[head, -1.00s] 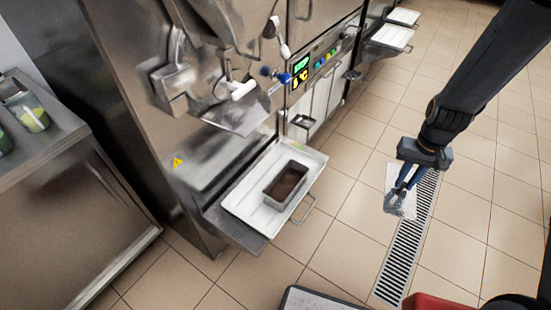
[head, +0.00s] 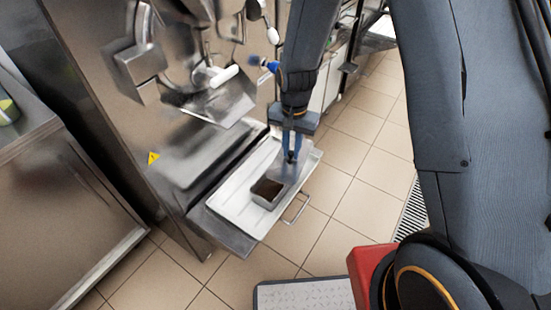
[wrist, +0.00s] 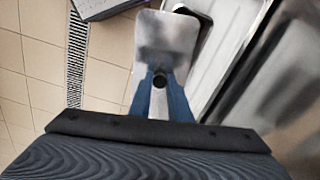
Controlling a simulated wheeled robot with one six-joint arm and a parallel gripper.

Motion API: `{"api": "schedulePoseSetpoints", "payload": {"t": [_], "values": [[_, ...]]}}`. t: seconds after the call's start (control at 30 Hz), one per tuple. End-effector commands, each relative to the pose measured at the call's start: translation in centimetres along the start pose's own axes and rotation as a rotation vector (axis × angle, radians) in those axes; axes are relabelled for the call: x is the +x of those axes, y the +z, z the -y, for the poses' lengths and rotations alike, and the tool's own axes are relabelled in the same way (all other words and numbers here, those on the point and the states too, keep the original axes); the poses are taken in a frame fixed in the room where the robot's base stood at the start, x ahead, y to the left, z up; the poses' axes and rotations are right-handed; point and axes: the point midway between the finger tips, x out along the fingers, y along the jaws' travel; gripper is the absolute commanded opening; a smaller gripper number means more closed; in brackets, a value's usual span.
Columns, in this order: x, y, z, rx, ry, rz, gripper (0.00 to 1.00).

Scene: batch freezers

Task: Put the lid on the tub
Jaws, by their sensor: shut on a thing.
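My gripper (head: 291,156) is shut on the lid (head: 285,174), a thin, see-through grey sheet with rounded corners. The lid also shows in the wrist view (wrist: 165,38), reaching out past the blue fingertips (wrist: 160,82). The tub (head: 266,193) is a metal pan with dark brown contents, standing on the white tray of the freezer. In the head view the lid overlaps the tub's far right part, so only the near left part of its opening shows. I cannot tell whether the lid touches the tub's rim.
The white tray (head: 232,205) juts from the freezer, with a metal handle (head: 296,208) at its front right. A metal chute (head: 222,105) hangs above the tray's back. A metal counter (head: 30,130) stands at left. Tiled floor (head: 340,207) is open to the right.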

Motion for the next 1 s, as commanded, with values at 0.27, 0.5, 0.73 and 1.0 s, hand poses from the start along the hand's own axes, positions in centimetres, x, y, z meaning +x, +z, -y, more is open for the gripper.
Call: {"api": "schedulePoseSetpoints", "payload": {"t": [0.27,0.5,0.73,1.0], "values": [[1.7,2.0,3.8,0.188,-0.001,0.001,0.0],[2.3,2.0,3.9,0.206,-0.001,0.001,0.0],[4.0,2.0,3.8,0.206,0.0,0.001,0.0],[6.4,2.0,3.7,0.206,0.0,0.002,0.0]]}}
